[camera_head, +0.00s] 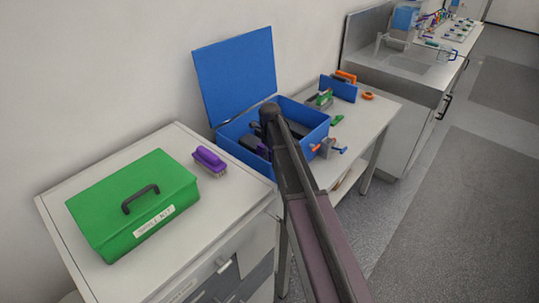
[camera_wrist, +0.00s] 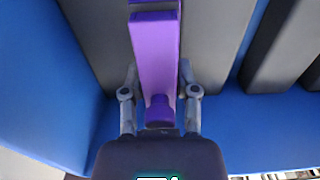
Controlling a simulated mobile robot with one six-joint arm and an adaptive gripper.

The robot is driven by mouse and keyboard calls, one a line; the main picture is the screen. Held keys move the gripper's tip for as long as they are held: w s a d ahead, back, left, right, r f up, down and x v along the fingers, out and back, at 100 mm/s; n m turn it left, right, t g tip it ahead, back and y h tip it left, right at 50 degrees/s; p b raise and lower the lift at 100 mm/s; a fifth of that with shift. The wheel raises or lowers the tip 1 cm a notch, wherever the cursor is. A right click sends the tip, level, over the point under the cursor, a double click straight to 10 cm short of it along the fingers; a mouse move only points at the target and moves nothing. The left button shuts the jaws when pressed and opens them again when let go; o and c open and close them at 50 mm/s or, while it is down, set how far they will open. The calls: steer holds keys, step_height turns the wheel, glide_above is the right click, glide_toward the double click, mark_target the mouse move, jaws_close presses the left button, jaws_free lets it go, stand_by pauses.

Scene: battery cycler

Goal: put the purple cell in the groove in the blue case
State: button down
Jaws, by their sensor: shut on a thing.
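The purple cell (camera_wrist: 155,55) is long, with a small round end (camera_wrist: 158,110) toward my wrist. My gripper (camera_wrist: 158,85) is shut on it, one finger on each side. Dark grey surfaces (camera_wrist: 95,40) lie on both sides of the cell. I cannot tell whether it sits in a groove or above it. The blue case (camera_head: 310,118) stands open with its lid (camera_head: 235,75) raised, and its blue wall (camera_wrist: 40,90) shows in the wrist view.
A green box (camera_head: 135,205) with a handle and a purple brush (camera_head: 210,159) are on the near cabinet. A clamp-like tool (camera_head: 328,148) with orange and blue parts is beside the case. Small tools and an orange ring (camera_head: 367,95) lie farther along the table.

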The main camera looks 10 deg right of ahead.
steer(key=shift+f, duration=0.15)
steer(key=shift+c, duration=1.8)
jaws_free()
steer(key=shift+r, duration=0.2)
step_height(320, 180, up, 12)
steer(key=p, duration=1.2)
